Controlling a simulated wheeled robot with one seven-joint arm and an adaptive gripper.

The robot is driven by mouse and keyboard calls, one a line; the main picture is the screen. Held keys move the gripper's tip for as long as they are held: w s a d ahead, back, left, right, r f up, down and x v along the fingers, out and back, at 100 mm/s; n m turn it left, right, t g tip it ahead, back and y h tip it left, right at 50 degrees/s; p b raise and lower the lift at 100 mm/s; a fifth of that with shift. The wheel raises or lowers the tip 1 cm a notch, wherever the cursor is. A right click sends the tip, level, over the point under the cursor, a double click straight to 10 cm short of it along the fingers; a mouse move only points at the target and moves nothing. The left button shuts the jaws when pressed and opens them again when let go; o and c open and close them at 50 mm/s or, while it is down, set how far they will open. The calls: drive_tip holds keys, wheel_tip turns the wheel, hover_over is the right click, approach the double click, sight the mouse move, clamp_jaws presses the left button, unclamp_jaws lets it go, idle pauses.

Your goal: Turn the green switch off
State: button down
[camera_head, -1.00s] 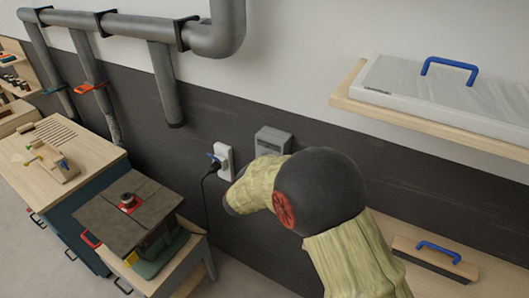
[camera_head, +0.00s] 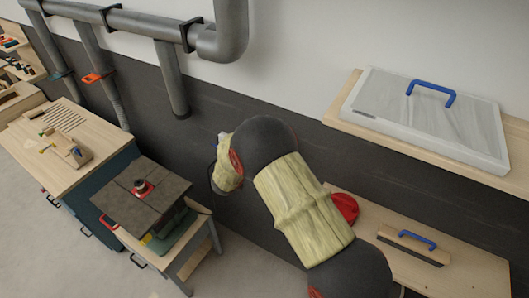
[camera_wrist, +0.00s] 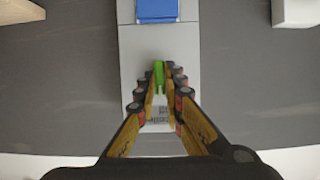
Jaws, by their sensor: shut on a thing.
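In the wrist view, the small green switch (camera_wrist: 159,76) sits on a pale plate (camera_wrist: 131,48) on the dark wall. My gripper (camera_wrist: 160,70) is in front of it, its two fingers on the left and right of the switch and shut on it. Whether the switch stands on or off I cannot tell. In the head view my arm covers the plate, the switch and the fingers.
A blue block (camera_wrist: 157,9) sits on the plate at the top of the wrist view, with a pale box (camera_wrist: 293,12) to its right. In the head view, a machine table (camera_head: 140,207) stands left of my arm.

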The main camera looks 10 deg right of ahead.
drive_tip(key=shift+f, duration=0.1)
idle(0.4)
drive_tip(key=c, duration=1.9)
unclamp_jaws()
drive_tip(key=shift+a, duration=0.1)
drive_tip(key=v, duration=1.2)
drive_tip(key=shift+w, duration=0.1)
